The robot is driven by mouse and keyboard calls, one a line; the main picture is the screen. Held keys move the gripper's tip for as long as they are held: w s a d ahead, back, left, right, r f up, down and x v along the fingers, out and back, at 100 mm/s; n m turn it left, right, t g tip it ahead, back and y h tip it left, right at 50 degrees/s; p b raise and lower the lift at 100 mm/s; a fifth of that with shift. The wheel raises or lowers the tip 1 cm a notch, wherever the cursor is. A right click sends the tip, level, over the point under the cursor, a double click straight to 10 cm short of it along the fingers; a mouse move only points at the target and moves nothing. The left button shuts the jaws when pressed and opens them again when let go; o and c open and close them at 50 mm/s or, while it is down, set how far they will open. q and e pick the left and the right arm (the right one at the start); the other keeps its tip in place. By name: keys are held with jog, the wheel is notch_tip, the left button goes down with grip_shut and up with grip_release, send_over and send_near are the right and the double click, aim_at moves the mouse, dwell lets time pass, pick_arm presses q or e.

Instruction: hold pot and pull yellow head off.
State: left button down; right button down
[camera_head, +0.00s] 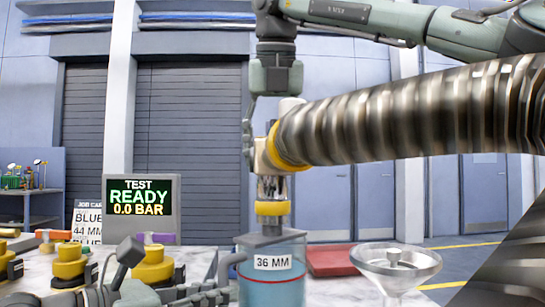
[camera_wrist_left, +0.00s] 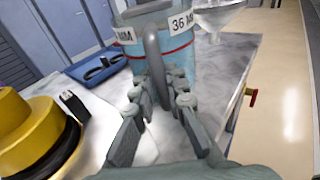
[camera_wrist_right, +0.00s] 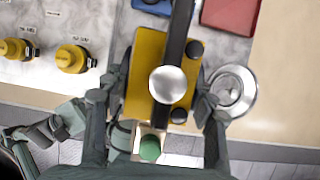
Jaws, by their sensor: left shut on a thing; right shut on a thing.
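The clear pot (camera_head: 272,275), labelled 36 MM, holds blue liquid with a red line around it. It also shows in the left wrist view (camera_wrist_left: 181,62). My left gripper (camera_head: 218,292) is shut on its grey handle (camera_wrist_left: 154,65). The yellow head (camera_head: 272,150) stands upright above the pot, with a silver neck and a yellow collar (camera_head: 272,208) at the pot's grey top. I cannot tell whether the collar is still seated. My right gripper (camera_wrist_right: 152,98) comes from above, shut on the yellow head (camera_wrist_right: 145,72), which has a black bar and silver knob on top.
A thick ribbed metal hose (camera_head: 410,115) runs right from the head. A funnel (camera_head: 395,265) stands right of the pot, and a red tray (camera_head: 331,260) lies behind. A screen (camera_head: 141,205) reads READY, 0.0 BAR. Other yellow fittings (camera_head: 70,262) stand at the left.

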aim_at(273, 121)
jog(key=shift+r, duration=2.7)
pick_arm(q)
jog(key=c, duration=1.5)
grip_release()
jog(key=shift+o, duration=0.2)
pick_arm(e)
jog(key=shift+a, duration=0.1)
pick_arm(q)
jog(key=v, duration=1.2)
jog(key=shift+f, duration=0.15)
